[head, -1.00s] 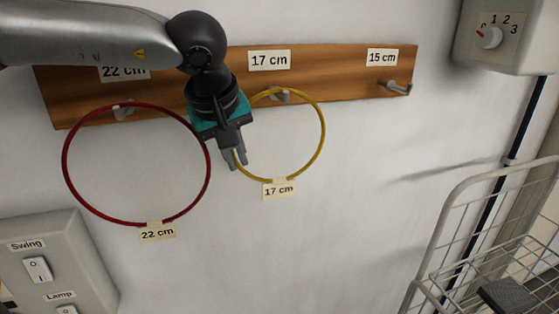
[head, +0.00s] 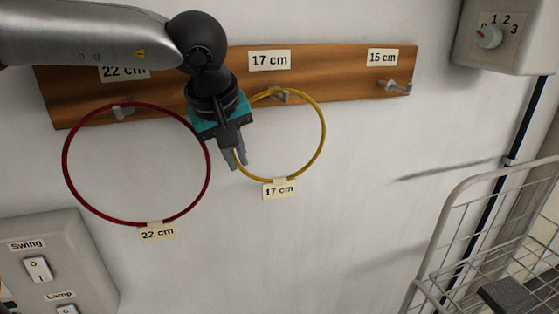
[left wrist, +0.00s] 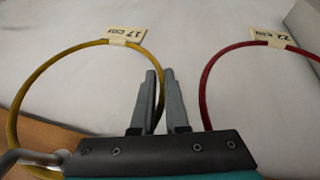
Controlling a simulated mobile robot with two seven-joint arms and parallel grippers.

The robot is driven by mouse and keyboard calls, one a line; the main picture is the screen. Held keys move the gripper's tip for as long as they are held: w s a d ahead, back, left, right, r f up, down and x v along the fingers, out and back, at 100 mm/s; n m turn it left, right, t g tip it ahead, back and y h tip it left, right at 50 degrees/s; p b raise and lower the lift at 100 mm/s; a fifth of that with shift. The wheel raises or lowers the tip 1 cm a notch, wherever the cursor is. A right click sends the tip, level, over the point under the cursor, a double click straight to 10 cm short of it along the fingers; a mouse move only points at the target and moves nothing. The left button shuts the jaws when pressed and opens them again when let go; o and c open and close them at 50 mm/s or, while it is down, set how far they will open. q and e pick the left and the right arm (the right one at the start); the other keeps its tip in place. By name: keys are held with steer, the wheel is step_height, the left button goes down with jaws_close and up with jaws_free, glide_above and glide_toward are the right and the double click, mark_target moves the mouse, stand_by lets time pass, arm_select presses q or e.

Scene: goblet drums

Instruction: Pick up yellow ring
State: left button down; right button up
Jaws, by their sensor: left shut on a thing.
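The yellow ring (head: 324,133) hangs on the middle hook (head: 280,96) of a wooden board, with a "17 cm" tag (head: 279,190) at its bottom. My left gripper (head: 238,160) is shut on the left side of the ring. In the left wrist view, the yellow ring (left wrist: 42,68) passes at the fingers (left wrist: 163,100), and its tag is at the top. The ring's upper left part is partly hidden behind my gripper in the head view. My right gripper is not in view.
A red ring (head: 209,176) tagged "22 cm" hangs on the left hook, close beside my gripper. The right hook (head: 396,87) is empty. A switch panel (head: 70,250) is lower left, a dial box (head: 520,35) upper right, and a white wire rack (head: 440,240) lower right.

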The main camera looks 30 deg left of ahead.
arm_select(q)
step_height(320, 180, up, 10)
steer(key=shift+r+p, duration=0.1)
steer(key=shift+p, duration=0.35)
stand_by(0.8)
